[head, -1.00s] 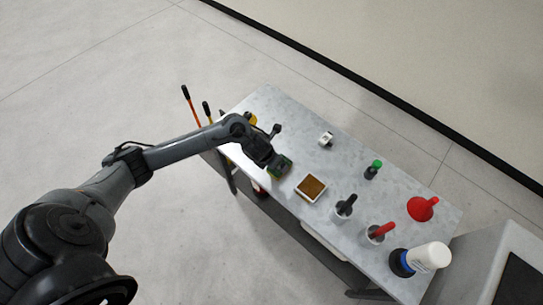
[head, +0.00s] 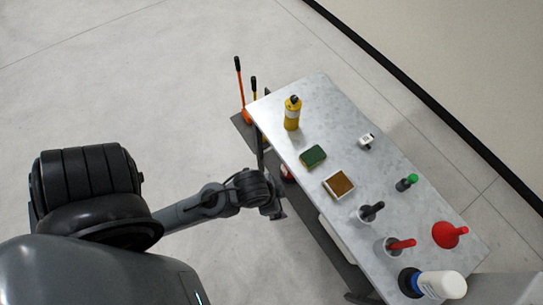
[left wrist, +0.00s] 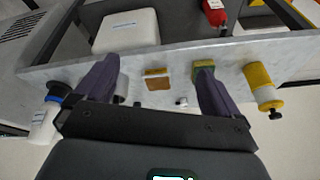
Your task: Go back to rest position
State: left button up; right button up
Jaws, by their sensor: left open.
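My left gripper (head: 275,208) is off the table's near long edge in the head view, apart from everything on the table. In the left wrist view my left gripper (left wrist: 155,63) has its two dark fingers wide apart with nothing held between them. The grey table (head: 345,110) stands to its right in the head view. A green sponge (head: 313,156) and a square tray (head: 325,187) with a brown filling lie on the table close to that edge. My right gripper is in neither view.
On the table are a yellow bottle (head: 292,118), a small white part (head: 366,142), a green-capped bottle (head: 407,183), a red funnel (head: 450,235), two cups with handles and a white bottle (head: 441,285). Orange-handled tools (head: 240,90) stand behind. Floor on the left is clear.

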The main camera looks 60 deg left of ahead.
pick_arm(q)
jog(key=shift+s+a+r+n, duration=0.15)
jog(key=shift+s+a+n, duration=0.1)
jog(key=shift+s+n, duration=0.45)
jog(key=shift+w, duration=0.1)
notch_tip(320, 180, up, 25)
jog(key=p, duration=2.4)
jog(key=shift+p, duration=0.3)
